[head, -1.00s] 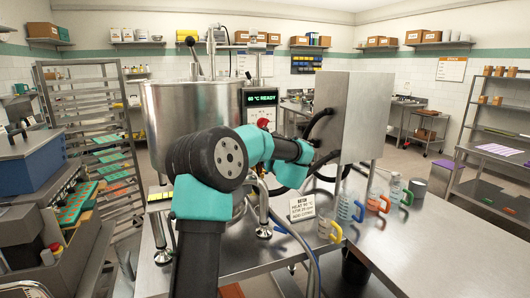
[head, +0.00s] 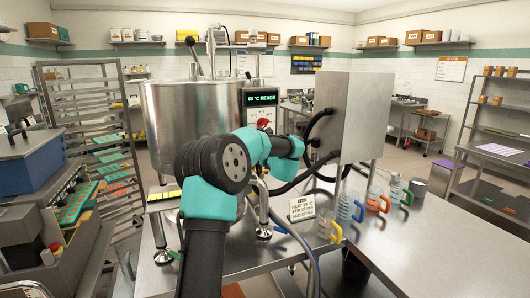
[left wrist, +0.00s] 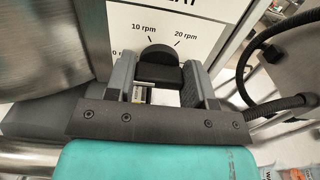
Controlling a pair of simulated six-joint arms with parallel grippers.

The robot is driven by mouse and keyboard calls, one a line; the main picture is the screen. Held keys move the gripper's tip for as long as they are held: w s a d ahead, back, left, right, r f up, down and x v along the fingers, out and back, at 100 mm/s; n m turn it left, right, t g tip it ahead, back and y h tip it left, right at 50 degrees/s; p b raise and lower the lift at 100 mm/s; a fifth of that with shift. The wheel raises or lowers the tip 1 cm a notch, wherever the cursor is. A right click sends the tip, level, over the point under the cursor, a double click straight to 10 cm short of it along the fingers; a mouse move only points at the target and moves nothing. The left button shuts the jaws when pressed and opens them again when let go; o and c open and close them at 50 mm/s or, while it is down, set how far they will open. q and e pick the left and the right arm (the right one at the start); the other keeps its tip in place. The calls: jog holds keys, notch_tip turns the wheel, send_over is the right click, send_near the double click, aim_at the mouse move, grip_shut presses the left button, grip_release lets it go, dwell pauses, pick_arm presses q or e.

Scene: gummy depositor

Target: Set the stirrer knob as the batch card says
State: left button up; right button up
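The black stirrer knob (left wrist: 160,50) sits on a white dial plate in the left wrist view, with "10 rpm" printed above left and "20 rpm" above right. Where its pointer stands is unclear. My left gripper (left wrist: 160,68) has one finger on each side of the knob, apart, with a narrow gap showing at the left. In the head view my arm hides the knob and most of the gripper. The batch card (head: 302,208) stands on the table; its small print mentions heat and stir, but I cannot read the stir figure surely. My right gripper is out of view.
The steel kettle (head: 190,125) stands behind my arm, beside the control panel (head: 258,110) reading "60 °C READY". A steel cabinet (head: 360,115) with black hoses is to the right. Several coloured-handled jugs (head: 345,208) stand near the card. The right of the table is clear.

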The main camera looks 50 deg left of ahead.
pick_arm(q)
jog(key=c, duration=0.4)
jog(key=shift+o, duration=0.2)
jog(key=shift+m, duration=0.4)
jog(key=m, duration=0.5)
jog(key=shift+w+d, duration=0.1)
jog(key=m, duration=0.5)
jog(key=shift+w+f+m, duration=0.1)
jog(key=shift+f+m, duration=0.05)
jog(key=shift+m, duration=0.25)
jog(key=m, duration=0.6)
jog(key=shift+f, duration=0.1)
jog(key=m, duration=0.6)
jog(key=shift+f, duration=0.15)
